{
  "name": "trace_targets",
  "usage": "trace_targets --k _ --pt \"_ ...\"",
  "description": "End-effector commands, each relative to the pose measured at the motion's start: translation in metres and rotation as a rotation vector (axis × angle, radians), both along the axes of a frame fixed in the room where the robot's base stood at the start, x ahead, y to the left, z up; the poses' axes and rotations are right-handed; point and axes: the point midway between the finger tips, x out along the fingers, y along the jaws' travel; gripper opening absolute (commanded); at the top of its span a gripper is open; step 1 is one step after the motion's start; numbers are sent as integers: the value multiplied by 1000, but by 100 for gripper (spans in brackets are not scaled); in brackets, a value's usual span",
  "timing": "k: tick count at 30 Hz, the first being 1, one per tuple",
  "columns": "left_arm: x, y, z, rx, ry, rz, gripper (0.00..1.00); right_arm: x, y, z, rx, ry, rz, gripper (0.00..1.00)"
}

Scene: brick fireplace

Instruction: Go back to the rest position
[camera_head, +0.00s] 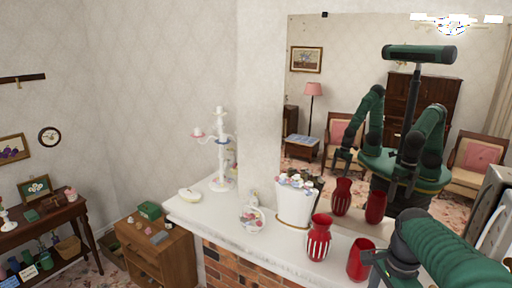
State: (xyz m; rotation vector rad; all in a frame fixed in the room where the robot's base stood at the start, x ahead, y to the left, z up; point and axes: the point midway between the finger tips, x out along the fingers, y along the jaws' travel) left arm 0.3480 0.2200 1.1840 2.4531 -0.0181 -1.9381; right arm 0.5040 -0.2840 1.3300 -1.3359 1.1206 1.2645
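My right arm comes in from the lower right, over the white mantel (225,212). Its gripper (380,268) is at the bottom edge of the view, just right of a red cup (357,262). I cannot tell if it touches the cup, or whether its fingers are open or shut, as it is partly cut off. My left gripper is not directly in view. The mirror (420,90) shows a reflection of my green body and arms.
A red and white striped vase (319,238), a white pot (294,205), a small basket (252,219), a white dish (190,195) and a candelabra (221,155) stand on the mantel. A wooden cabinet (160,255) and a side table (45,222) are at left.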

Motion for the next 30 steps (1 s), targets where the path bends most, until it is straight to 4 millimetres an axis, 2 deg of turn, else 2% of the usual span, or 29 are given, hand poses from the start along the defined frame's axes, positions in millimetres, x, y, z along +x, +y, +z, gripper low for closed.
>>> trace_targets --k 1,5,8,12,15,18,30 --pt "0 0 -17 0 0 0 83 -7 6 -25 -3 -7 71 87" --pt "0 -1 -41 0 0 -1 83 -23 23 -75 -24 -35 305 87" --pt "0 -1 -65 0 0 -1 83 -42 42 -124 -49 -57 531 87" --pt "0 -2 -110 0 0 -1 83 -86 73 -211 -107 -91 948 87" --pt "0 -3 -131 0 1 -1 83 -120 89 -257 -154 -115 1221 87" --pt "0 -3 -137 0 1 0 83 -138 95 -275 -181 -128 1354 87" --pt "0 -3 -137 0 1 0 83 -138 95 -275 -181 -128 1354 87"
